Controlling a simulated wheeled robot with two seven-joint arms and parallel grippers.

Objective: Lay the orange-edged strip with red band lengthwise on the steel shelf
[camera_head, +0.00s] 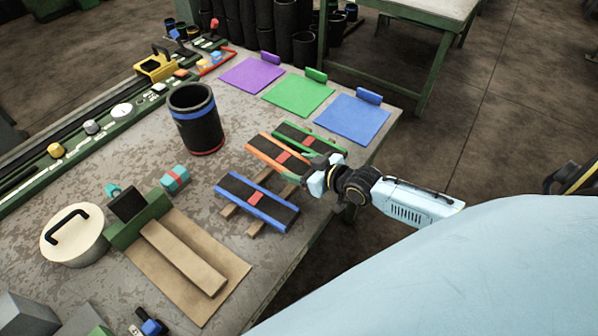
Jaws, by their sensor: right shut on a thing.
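The orange-edged strip (268,153), black with a red band across its middle, is at the right part of the workbench, between a green-edged strip (297,133) and a blue-edged strip (241,191), both also with red bands. My right gripper (309,174) is shut on the right end of the orange-edged strip. The gripper hides that end, and I cannot tell whether the strip is lifted. I cannot make out a steel shelf with certainty. My left gripper is not in view.
Wooden slats (229,211) show under the blue-edged strip. A black cylinder (196,124) with a blue ring stands to the left. Purple (250,75), green (297,96) and blue (352,119) mats lie at the back. A brown mat (225,262) lies in front.

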